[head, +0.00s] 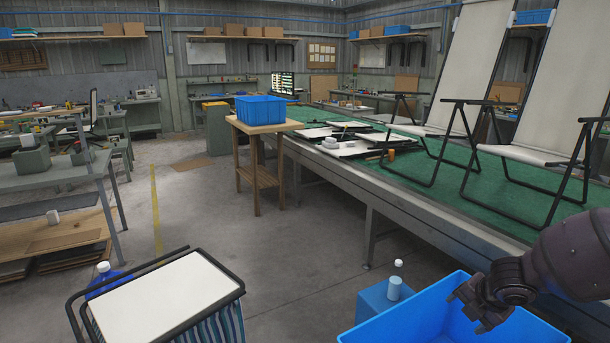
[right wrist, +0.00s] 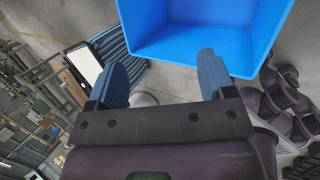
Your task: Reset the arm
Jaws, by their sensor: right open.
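My right gripper (head: 476,303) is in the lower right of the head view, over the near part of a blue bin (head: 400,332). In the right wrist view the two fingers of this gripper (right wrist: 165,78) are spread apart with nothing between them. The bin also shows there (right wrist: 205,35), just beyond the fingertips, and looks empty where its inside is visible. A folding lounger (head: 165,297) with a white panel, dark tube frame and blue striped fabric stands at the lower left of the head view, apart from the gripper. My left gripper is not in view.
A long green-topped table (head: 455,203) on the right bears two upright loungers (head: 470,60). A small blue box (head: 378,302) with a bottle stands beside the bin. A wooden stand (head: 262,128) holds another blue bin (head: 260,108). The concrete floor in the middle is clear.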

